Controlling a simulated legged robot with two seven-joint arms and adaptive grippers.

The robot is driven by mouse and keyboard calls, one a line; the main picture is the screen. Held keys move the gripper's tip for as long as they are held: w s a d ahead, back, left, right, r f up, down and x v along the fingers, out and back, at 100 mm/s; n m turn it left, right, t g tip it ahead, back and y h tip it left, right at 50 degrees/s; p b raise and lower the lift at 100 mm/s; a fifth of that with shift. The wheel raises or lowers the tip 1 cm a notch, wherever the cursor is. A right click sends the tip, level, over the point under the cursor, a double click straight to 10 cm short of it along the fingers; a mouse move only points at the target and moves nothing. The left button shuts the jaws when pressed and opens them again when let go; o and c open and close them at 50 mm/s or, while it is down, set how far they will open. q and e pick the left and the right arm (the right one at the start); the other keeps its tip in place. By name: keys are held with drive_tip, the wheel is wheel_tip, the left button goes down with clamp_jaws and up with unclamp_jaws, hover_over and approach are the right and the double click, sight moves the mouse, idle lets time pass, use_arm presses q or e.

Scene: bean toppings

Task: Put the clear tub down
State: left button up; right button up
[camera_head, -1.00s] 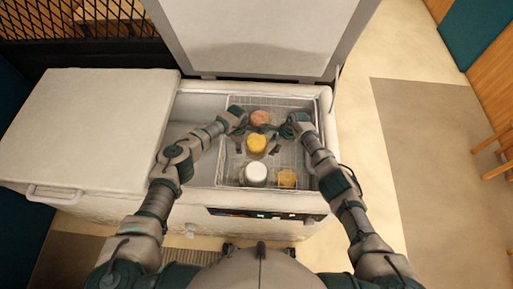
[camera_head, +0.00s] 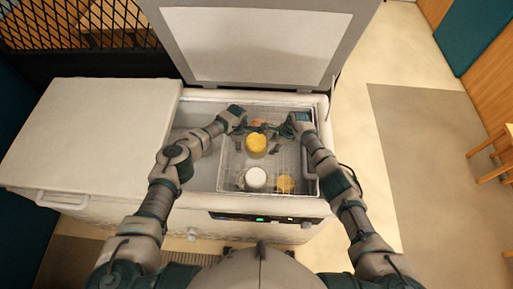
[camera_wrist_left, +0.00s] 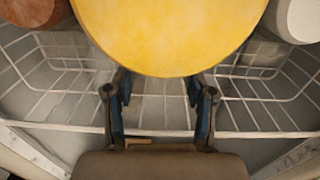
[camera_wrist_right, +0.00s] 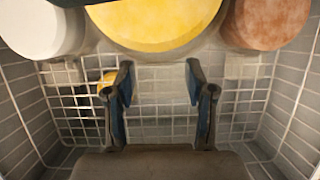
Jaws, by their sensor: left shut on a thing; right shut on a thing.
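A tub with a round yellow top (camera_head: 256,144) sits between my two hands over the wire basket. I take it as the clear tub; its see-through side is hard to make out. The yellow top is large and close in the left wrist view (camera_wrist_left: 170,35) and the right wrist view (camera_wrist_right: 155,22). My left gripper (camera_wrist_left: 158,95) is shut on it from the left side. My right gripper (camera_wrist_right: 160,85) is shut on it from the opposite side. The tub's underside is hidden, so I cannot tell whether it touches the basket.
The wire basket (camera_head: 222,183) is inside the open chest freezer (camera_head: 207,99). A white-topped tub (camera_head: 256,179) and a small yellow item (camera_head: 286,184) are at the near side. A reddish-topped tub (camera_wrist_right: 265,22) is beyond, mostly hidden in the head view. The raised lid (camera_head: 255,45) stands behind.

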use_arm(q)
drive_tip(key=shift+d, duration=0.15)
use_arm(e)
drive_tip(key=shift+d, duration=0.15)
use_arm(q)
drive_tip(key=shift+d, duration=0.25)
use_arm(e)
drive_tip(key=shift+d, duration=0.3)
use_arm(q)
drive_tip(key=shift+d+r, duration=0.1)
drive_tip(key=shift+r, duration=0.1)
use_arm(e)
drive_tip(key=shift+d+r, duration=0.15)
